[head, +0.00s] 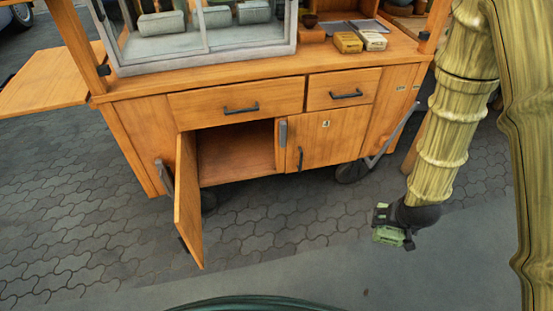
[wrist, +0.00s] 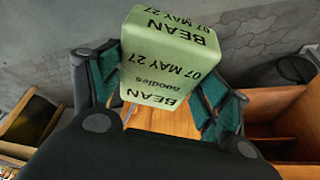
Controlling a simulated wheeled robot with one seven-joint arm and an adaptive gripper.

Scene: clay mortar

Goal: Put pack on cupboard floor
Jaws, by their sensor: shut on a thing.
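The pack (wrist: 168,62) is a light green block printed "BEAN noodles 07 MAY 27" in the wrist view. My gripper (wrist: 160,90) is shut on it, with a teal-padded finger on each side. In the head view the green pack (head: 388,236) shows small at the end of my arm, and my gripper (head: 396,226) is right of the cart, above the paving. The cupboard floor (head: 240,172) shows through the open left doorway of the wooden cart, and its visible part is bare. The deeper inside is dark.
The open cupboard door (head: 188,205) sticks out toward me on the left of the opening. A glass case (head: 200,40) and yellow packs (head: 348,42) stand on the counter. The paving in front is clear.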

